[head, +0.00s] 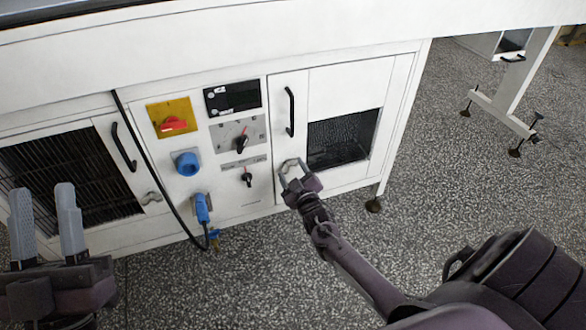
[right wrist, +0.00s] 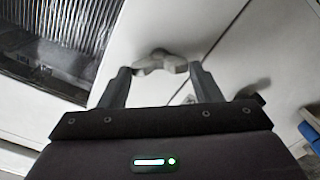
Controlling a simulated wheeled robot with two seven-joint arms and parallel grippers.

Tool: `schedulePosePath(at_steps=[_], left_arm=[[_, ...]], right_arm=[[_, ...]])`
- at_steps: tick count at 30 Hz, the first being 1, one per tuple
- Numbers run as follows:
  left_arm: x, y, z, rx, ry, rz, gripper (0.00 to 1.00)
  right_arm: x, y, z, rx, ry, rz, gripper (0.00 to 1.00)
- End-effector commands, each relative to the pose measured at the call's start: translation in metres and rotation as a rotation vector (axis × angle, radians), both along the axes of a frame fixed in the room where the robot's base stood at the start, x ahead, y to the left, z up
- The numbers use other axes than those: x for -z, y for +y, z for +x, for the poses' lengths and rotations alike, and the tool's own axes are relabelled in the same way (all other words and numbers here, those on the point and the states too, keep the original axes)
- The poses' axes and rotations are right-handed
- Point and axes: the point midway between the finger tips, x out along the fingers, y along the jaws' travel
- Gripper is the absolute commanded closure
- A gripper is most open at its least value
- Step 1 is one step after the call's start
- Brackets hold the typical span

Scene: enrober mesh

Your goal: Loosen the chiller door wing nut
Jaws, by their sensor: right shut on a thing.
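The chiller door wing nut (head: 289,164) is a small pale metal piece at the lower left edge of the right cabinet door (head: 287,85). My right gripper (head: 295,171) reaches up to it from the lower right and is shut on it. In the right wrist view the wing nut (right wrist: 160,62) sits between my two fingertips (right wrist: 160,70), its wings spread sideways. The fingers partly cover it in the head view. My left gripper (head: 45,192) is at the lower left, its two grey fingers apart and empty, in front of the left door.
A second wing nut (head: 151,198) is on the left door's edge. The panel between the doors holds a red switch (head: 172,124), knobs (head: 243,140) and blue connectors (head: 187,163). A black cable (head: 150,160) hangs there. A door handle (head: 290,111) is above my right gripper.

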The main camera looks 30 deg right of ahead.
Motion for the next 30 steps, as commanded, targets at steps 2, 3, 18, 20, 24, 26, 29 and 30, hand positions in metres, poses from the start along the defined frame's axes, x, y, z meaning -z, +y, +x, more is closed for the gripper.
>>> schedulePosePath(at_steps=[2, 3, 18, 20, 24, 26, 29, 30], left_arm=[[0.019, -0.006, 0.012, 0.001, 0.113, 0.045, 0.64], [0.030, -0.008, 0.017, 0.002, 0.166, 0.067, 0.64], [0.156, -0.024, 0.033, 0.022, 0.724, 0.295, 0.64], [0.168, -0.025, 0.032, 0.025, 0.774, 0.316, 0.64], [0.192, -0.025, 0.026, 0.030, 0.874, 0.358, 0.64], [0.200, -0.024, 0.023, 0.031, 0.911, 0.373, 0.64], [0.212, -0.024, 0.020, 0.035, 0.961, 0.395, 0.64], [0.216, -0.024, 0.018, 0.036, 0.978, 0.402, 0.64]], right_arm=[[-0.002, 0.000, 0.000, -0.001, 0.019, -0.075, 0.65], [-0.002, 0.000, 0.000, -0.001, 0.027, -0.112, 0.65], [0.001, 0.001, 0.000, -0.001, 0.137, -0.570, 0.65], [0.001, 0.001, 0.001, -0.001, 0.149, -0.620, 0.65], [0.002, 0.002, 0.001, -0.001, 0.175, -0.728, 0.65], [0.002, 0.001, 0.000, -0.001, 0.185, -0.769, 0.65], [0.003, 0.002, 0.000, -0.001, 0.200, -0.827, 0.65], [0.003, 0.002, 0.000, 0.000, 0.204, -0.847, 0.65]])
